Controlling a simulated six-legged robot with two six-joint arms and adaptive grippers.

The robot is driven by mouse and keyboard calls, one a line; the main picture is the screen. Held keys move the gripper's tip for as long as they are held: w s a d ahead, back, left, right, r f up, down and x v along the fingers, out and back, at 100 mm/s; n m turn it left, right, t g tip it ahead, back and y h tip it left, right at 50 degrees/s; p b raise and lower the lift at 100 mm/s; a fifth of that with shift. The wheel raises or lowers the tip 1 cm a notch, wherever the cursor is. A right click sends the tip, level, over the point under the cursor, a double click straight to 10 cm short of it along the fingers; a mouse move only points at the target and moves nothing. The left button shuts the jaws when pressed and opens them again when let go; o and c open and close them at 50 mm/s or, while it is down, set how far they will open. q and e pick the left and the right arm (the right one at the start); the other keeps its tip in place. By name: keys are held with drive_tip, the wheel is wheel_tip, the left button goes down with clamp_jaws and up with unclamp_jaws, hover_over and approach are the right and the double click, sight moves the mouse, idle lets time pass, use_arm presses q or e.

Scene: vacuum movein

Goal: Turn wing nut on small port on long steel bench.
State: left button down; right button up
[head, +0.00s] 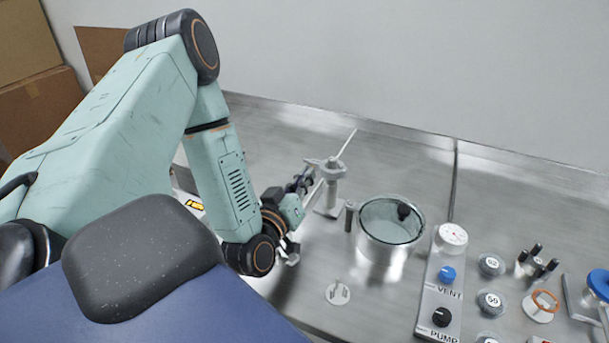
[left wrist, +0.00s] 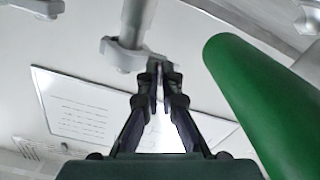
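The small port is a grey upright post (head: 331,190) on the long steel bench (head: 290,118), with a clamp near its top. In the left wrist view the grey clamp (left wrist: 125,55) sits around the port's pipe, and a small grey wing nut (left wrist: 156,60) sticks out from its side. My left gripper (head: 306,179) reaches the port's left side from the left. In the left wrist view its dark fingers (left wrist: 160,76) are close together, one on each side of the wing nut. The fingertips partly hide the nut. My right gripper is not in view.
A glass-topped steel vessel (head: 389,232) stands right of the port. A VENT and PUMP control panel (head: 437,292) and several small parts lie farther right. A small white disc (head: 338,292) lies in front. A large green cylinder (left wrist: 265,90) shows close by in the left wrist view.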

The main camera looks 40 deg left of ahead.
use_arm(q)
drive_tip(key=shift+w+a+r, duration=0.1)
drive_tip(key=shift+r, duration=0.15)
idle(0.3)
drive_tip(key=c, duration=1.7)
unclamp_jaws()
drive_tip(key=shift+c, duration=0.2)
drive_tip(key=shift+f, duration=0.2)
